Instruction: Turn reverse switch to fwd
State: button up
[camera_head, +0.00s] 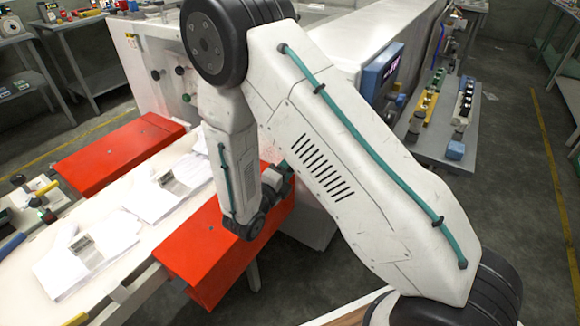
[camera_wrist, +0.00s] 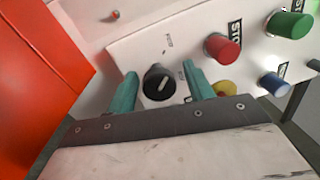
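The switch is a black round knob (camera_wrist: 159,84) with a white pointer line, on a pale control panel (camera_wrist: 135,50) in the wrist view. The pointer tilts slightly off the picture's vertical, its top end to the right. Small dark markings lie above the knob, too small to read surely. My gripper (camera_wrist: 161,75) is open, one teal finger on each side of the knob. A gap shows beside the knob, and I cannot tell whether either finger touches it. In the head view my arm hides the knob and most of the gripper.
Right of the knob are a red button (camera_wrist: 222,47), a green button (camera_wrist: 290,25), a yellow button (camera_wrist: 225,89) and a blue button (camera_wrist: 273,85). A red cover (camera_wrist: 40,75) stands close on the left. The head view shows a red guard (camera_head: 215,250) beside the conveyor (camera_head: 150,235).

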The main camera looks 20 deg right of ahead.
jog(key=v, duration=0.7)
jog(key=shift+s+a, duration=0.25)
jog(key=shift+a, duration=0.1)
dwell(0.4)
